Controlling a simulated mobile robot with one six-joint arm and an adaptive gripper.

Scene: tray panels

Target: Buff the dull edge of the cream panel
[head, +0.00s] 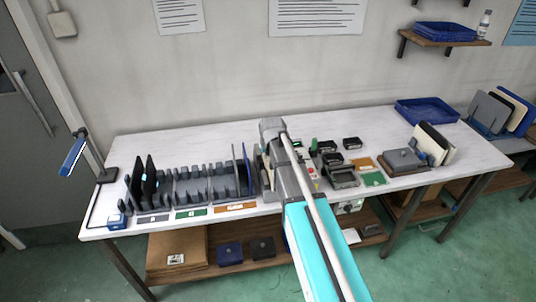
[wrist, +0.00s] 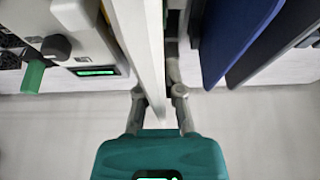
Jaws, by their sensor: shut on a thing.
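My gripper (wrist: 160,94) is shut on a pale cream panel (wrist: 148,50), seen nearly edge-on in the wrist view. The panel runs up from between the fingers and out of the top of that view. It stands beside a pale machine (wrist: 100,45) with a black knob, a green part and a green-lit display. I cannot tell whether panel and machine touch. The panel's dull edge cannot be made out. In the head view my arm covers most of the machine and hides the held panel.
Dark blue panels (wrist: 235,35) stand close to the right of the held panel. A grey slotted rack (head: 200,188) with dark panels is on the left of the table. Small black boxes (head: 340,175) and a blue tray (head: 427,111) lie right. A lamp (head: 75,155) stands far left.

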